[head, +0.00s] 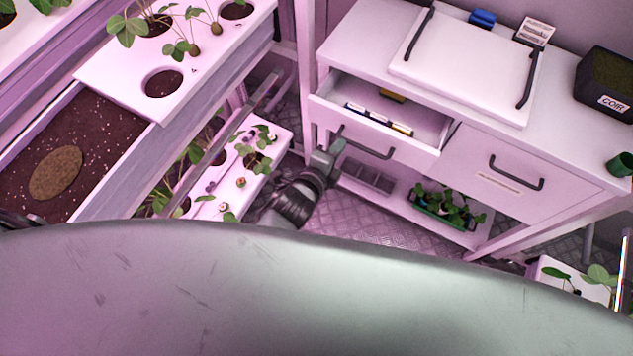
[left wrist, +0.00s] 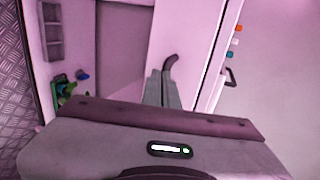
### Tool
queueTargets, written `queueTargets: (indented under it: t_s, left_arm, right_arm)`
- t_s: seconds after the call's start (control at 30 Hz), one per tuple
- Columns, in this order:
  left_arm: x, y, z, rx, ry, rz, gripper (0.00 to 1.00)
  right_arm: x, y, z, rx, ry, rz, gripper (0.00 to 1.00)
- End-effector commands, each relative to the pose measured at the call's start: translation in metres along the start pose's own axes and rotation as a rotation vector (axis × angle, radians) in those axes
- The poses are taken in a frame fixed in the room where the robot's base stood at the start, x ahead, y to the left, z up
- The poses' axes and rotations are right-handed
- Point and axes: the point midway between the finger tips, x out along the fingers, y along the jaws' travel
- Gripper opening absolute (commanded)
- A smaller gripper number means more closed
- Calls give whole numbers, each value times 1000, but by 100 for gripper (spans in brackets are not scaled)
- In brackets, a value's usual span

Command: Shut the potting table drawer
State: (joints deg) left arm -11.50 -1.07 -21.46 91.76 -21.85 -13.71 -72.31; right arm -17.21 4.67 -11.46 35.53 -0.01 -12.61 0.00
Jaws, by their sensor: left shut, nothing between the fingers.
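The potting table (head: 345,45) stands at the upper right of the head view. Its left drawer (head: 330,103) is pulled out, with its inside showing and a few small blue, white and yellow items in it. The drawer has a dark bar handle (head: 375,153) on its white front. My left gripper (head: 335,148) is shut and empty, in front of the drawer by the left end of the handle. In the left wrist view the closed fingers (left wrist: 161,86) are beside the dark curved handle (left wrist: 171,62); I cannot tell whether they touch. My right gripper is not in view.
The right drawer (head: 500,165) beside it is shut. A white tray (head: 460,70) and a dark coir box (head: 608,85) stand on the tabletop. A green planter (head: 445,208) is on the low shelf. Berry racks (head: 190,90) stand at left. Patterned floor (head: 375,225) lies between.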

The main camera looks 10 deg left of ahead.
Motion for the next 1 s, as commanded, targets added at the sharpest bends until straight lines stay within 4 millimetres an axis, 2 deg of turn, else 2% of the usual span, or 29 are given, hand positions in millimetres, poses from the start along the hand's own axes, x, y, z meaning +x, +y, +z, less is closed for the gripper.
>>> queueTargets:
  t_s: [0.03, 0.2, 0.5, 0.7, 1.0]
  left_arm:
    - [15, -5, 0, 2, 0, -4, 0]
    - [55, -20, 0, 3, 0, -3, 0]
    - [104, -39, -1, 1, -1, 0, 0]
    - [118, -45, -1, 0, 0, 1, 0]
    - [122, -49, -1, -1, 0, -2, 0]
  right_arm:
    - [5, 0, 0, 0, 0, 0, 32]
    - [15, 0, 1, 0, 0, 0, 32]
    - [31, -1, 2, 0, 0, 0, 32]
    - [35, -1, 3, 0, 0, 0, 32]
    - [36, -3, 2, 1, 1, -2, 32]
